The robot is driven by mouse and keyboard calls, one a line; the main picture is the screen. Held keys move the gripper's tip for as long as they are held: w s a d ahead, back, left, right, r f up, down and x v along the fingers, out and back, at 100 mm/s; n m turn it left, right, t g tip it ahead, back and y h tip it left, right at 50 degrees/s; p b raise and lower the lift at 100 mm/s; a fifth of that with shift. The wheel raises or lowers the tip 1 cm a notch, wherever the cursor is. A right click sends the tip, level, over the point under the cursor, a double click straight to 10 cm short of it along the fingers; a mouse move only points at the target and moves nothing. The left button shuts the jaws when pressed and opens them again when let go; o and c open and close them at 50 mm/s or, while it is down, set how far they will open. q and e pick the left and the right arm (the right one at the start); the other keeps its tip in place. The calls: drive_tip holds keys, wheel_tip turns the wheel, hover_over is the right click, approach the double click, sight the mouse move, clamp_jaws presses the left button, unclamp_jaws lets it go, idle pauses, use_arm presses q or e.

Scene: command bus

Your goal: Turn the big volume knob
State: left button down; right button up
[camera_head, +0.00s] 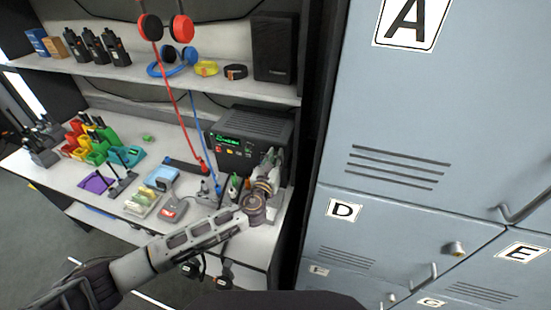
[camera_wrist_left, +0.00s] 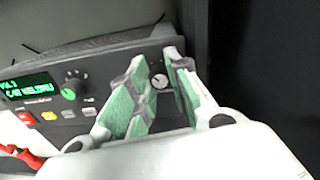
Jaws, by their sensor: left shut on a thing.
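The radio (camera_head: 250,122) is a black box with a green display, standing at the right end of the desk under the shelf. In the left wrist view its front shows the lit display (camera_wrist_left: 28,85), a dark knob with a green part (camera_wrist_left: 70,90) beside it, and a smaller-looking round knob (camera_wrist_left: 160,81) further right. My left gripper (camera_head: 271,160) is at the right part of the radio's front. In the left wrist view its green-padded fingers (camera_wrist_left: 157,85) stand on both sides of the right-hand knob, shut on it. The knob with the green part is outside the fingers, to their left. My right gripper is not in view.
Grey lockers (camera_head: 400,130) stand close on the right. A shelf (camera_head: 215,82) with headphones and a black speaker (camera_head: 274,47) is above the radio. Red and blue cables hang in front of the desk, left of the radio. Small devices crowd the desk's front edge.

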use_arm(q)
drive_tip(key=shift+a+f+n+g+b, duration=0.15)
drive_tip(key=shift+n+b, duration=0.8)
drive_tip(key=shift+n, duration=3.6)
drive_tip(key=shift+r+n+g+b, duration=0.15)
drive_tip(key=shift+n+b, duration=0.75)
drive_tip(key=shift+n, duration=3.65)
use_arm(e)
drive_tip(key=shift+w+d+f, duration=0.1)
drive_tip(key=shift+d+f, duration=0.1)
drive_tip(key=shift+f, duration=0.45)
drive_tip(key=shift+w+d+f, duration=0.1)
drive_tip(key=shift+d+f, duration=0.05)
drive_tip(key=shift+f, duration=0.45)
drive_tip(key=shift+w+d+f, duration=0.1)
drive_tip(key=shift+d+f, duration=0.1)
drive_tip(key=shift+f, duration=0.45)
use_arm(q)
drive_tip(key=shift+f, duration=0.1)
drive_tip(key=c, duration=1.3)
unclamp_jaws()
drive_tip(key=shift+s, duration=0.1)
drive_tip(key=shift+a+v, duration=0.2)
drive_tip(key=shift+v, duration=5.7)
